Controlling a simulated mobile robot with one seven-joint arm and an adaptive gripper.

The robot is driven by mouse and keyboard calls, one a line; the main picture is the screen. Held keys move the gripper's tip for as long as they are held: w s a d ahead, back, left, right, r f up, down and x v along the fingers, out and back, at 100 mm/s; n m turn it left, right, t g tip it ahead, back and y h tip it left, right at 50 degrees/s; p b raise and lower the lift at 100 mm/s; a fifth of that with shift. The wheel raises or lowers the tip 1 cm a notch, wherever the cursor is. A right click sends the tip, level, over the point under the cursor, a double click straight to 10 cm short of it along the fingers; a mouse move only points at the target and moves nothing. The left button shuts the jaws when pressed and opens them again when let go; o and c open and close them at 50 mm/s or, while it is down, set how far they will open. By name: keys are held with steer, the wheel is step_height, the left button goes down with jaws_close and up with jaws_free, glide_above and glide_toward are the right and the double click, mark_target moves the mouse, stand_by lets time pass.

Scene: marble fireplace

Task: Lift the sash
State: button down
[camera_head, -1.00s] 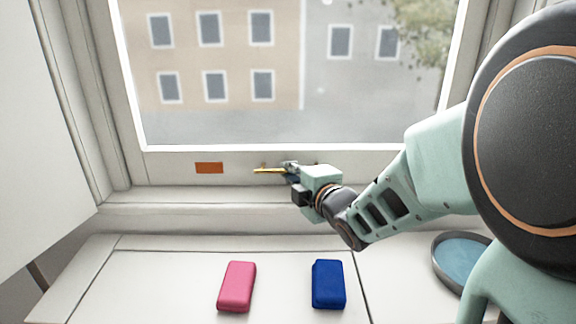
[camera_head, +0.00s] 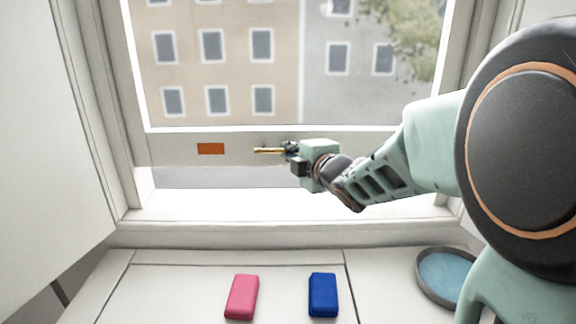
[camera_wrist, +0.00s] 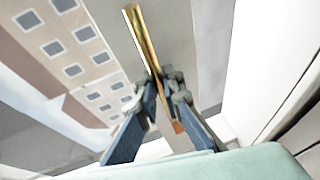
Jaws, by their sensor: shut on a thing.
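The white window sash (camera_head: 350,143) stands raised, with an open gap below its bottom rail and above the sill. A brass handle (camera_head: 268,150) is fixed on the bottom rail, and an orange patch (camera_head: 210,149) is to its left. My gripper (camera_head: 288,149) is shut on the right part of the brass handle. In the wrist view the blue fingers of my gripper (camera_wrist: 165,85) close around the handle, which also shows there (camera_wrist: 143,40). The exact finger contact is partly hidden.
A pink block (camera_head: 241,297) and a blue block (camera_head: 323,295) lie on the white surface below the sill (camera_head: 200,234). A round grey dish with a blue inside (camera_head: 447,274) sits at the right. A white panel (camera_head: 45,130) stands at the left.

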step_height(320, 180, up, 26)
steer(key=p, duration=1.7)
steer(key=shift+r+p, duration=0.2)
steer(key=shift+p, duration=0.1)
steer(key=c, duration=2)
jaws_free()
steer(key=shift+a+f, duration=0.1)
steer(key=shift+f, duration=0.05)
steer(key=shift+c, duration=0.2)
steer(key=shift+f, duration=0.15)
steer(key=b, duration=2.2)
glide_toward(282, 162)
steer(key=x, duration=0.5)
steer(key=shift+w+a, duration=0.1)
steer(key=shift+w, duration=0.1)
steer(key=shift+w+f, duration=0.1)
steer(key=shift+f, duration=0.75)
